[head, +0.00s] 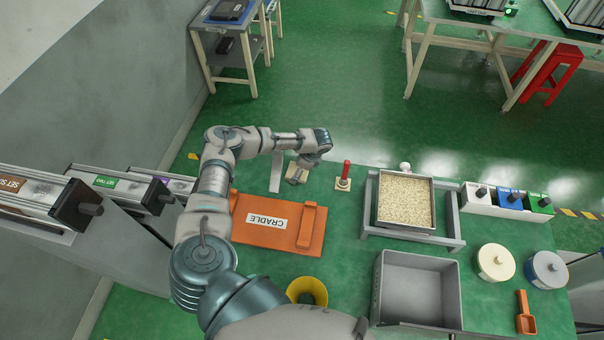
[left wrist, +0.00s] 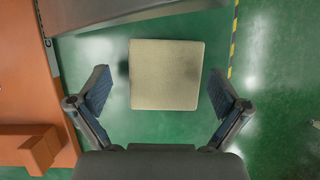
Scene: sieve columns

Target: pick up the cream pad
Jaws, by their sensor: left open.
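The cream pad (left wrist: 166,75) is a square, flat-topped block on the green surface, seen whole in the left wrist view. In the head view only a bit of it (head: 291,168) shows beside my gripper. My left gripper (head: 297,175) is open above the pad. In the left wrist view its two fingers (left wrist: 160,80) stand one on each side of the pad, with green gaps between. The height of the gripper above the pad is hard to tell. My right gripper is not in view.
A red-handled tool (head: 345,172) stands to the right.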

